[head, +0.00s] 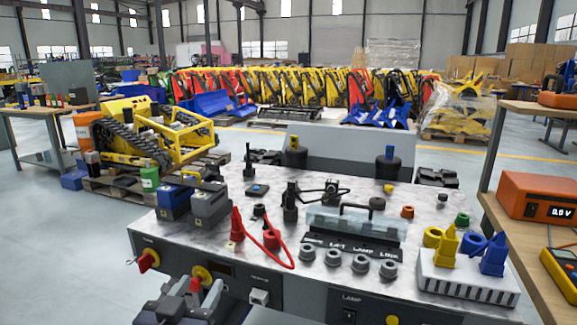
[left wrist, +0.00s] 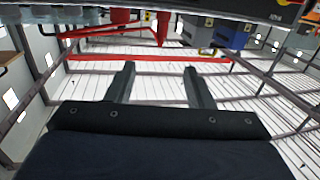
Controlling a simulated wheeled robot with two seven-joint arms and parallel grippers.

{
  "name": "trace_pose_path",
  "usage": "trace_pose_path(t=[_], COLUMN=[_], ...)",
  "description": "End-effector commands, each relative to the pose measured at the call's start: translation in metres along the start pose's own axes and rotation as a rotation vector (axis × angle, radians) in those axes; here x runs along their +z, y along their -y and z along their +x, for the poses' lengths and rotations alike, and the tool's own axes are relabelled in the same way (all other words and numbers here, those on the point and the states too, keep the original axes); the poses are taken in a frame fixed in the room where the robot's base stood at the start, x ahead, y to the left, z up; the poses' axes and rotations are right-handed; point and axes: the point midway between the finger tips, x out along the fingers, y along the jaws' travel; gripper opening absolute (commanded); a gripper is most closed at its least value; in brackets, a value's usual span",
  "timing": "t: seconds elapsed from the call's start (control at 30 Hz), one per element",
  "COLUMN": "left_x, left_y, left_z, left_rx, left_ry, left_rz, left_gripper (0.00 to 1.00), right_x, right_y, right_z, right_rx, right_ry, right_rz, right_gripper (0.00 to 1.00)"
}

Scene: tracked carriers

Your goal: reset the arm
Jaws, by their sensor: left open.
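My left gripper (head: 197,290) is low in the head view, in front of the bench's front panel and left of its middle. Its two grey fingers stand apart with nothing between them. In the left wrist view the two dark fingers (left wrist: 158,72) are also apart and empty, with the roof beams behind them. My right gripper is in neither view.
The bench (head: 225,245) has a marbled top with red plugs (head: 237,225), a clear-covered lamp unit (head: 355,222) and blue-grey boxes (head: 209,205). A white block (head: 468,284) holds yellow and blue plugs. An orange meter (head: 535,195) stands right. A yellow tracked carrier (head: 185,145) is behind.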

Motion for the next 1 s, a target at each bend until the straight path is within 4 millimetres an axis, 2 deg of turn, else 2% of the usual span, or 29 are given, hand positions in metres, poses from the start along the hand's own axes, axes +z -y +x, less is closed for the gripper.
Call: trace_pose_path(t=[0.37,0.57,0.67,0.8,1.0], left_x=[0.021,0.043,0.059,0.084,0.112], left_y=[0.003,0.005,0.008,0.013,0.019], left_z=[-0.018,-0.044,-0.066,-0.105,-0.158], left_rx=[0.075,0.123,0.137,0.132,0.083], left_ry=[0.153,0.318,0.436,0.625,0.851], left_rz=[-0.084,-0.162,-0.212,-0.286,-0.374], left_gripper=[0.48,0.48,0.48,0.48,0.48], right_x=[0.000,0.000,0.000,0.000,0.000], right_y=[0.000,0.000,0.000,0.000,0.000], right_z=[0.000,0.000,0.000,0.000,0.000], right_rx=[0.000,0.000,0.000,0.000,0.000], right_ry=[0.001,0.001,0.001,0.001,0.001], right_rz=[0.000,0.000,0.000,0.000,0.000], right_gripper=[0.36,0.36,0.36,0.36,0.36])
